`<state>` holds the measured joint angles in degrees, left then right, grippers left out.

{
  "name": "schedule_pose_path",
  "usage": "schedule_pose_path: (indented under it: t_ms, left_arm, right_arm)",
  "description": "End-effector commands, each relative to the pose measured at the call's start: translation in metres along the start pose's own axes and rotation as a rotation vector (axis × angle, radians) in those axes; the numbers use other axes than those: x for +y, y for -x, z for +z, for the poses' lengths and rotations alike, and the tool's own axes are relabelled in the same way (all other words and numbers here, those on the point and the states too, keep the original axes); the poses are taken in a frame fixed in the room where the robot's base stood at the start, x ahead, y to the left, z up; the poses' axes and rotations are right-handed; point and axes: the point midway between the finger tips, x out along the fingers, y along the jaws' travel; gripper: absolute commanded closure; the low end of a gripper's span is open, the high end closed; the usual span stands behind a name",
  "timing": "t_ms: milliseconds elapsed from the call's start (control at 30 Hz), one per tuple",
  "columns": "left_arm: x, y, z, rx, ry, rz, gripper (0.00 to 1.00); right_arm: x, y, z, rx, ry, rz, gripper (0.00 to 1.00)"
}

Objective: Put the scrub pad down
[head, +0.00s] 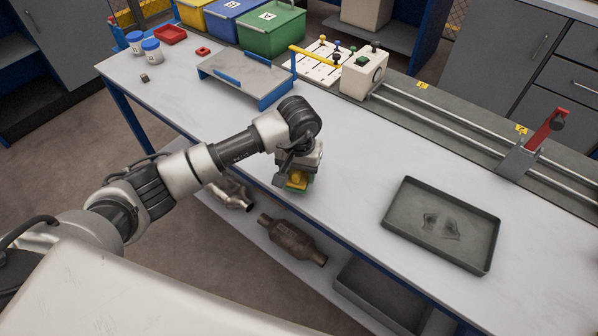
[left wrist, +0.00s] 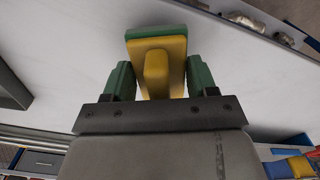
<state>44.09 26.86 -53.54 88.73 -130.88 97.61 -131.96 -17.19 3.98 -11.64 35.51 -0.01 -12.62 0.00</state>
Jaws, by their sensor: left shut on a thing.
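The scrub pad (left wrist: 155,60) has a yellow body with a raised grip and a green layer on its far side. My left gripper (left wrist: 158,84) is shut on its yellow grip, with a green finger at each side. In the head view the pad (head: 297,181) shows below my left gripper (head: 296,172), near the front edge of the white workbench (head: 350,170). I cannot tell whether the pad touches the bench top. My right gripper is not in view.
A dark tray (head: 398,212) with a stain inside lies on the right of the bench. A grey platform with blue rails (head: 245,76) and a rail fixture (head: 450,125) stand behind. Catalytic converters (head: 292,240) lie on the lower shelf. The bench between gripper and tray is clear.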

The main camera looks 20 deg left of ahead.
Motion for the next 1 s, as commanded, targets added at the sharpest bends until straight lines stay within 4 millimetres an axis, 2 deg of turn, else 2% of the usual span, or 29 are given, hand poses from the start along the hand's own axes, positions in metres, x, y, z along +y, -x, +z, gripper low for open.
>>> schedule_pose_path:
  t_ms: [133,533,567,700,733,1000]
  left_arm:
    - [0.001,-0.016,0.0,-0.001,0.001,0.001,0.65]
    - [0.001,-0.022,-0.001,0.003,0.0,0.0,0.65]
    - [0.001,-0.022,-0.001,0.002,0.0,0.0,0.41]
    - [0.001,-0.021,0.0,0.002,0.0,0.001,0.19]
    - [0.001,-0.021,0.0,0.002,0.0,0.001,0.17]
    - [0.001,-0.02,0.0,0.001,0.0,0.001,0.17]
  right_arm:
    - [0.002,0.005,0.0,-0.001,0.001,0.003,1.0]
    - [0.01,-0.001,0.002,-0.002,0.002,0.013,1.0]
    - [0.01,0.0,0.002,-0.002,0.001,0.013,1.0]
    - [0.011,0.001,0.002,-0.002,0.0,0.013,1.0]
    - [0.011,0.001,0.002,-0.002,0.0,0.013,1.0]
    - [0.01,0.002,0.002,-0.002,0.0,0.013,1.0]
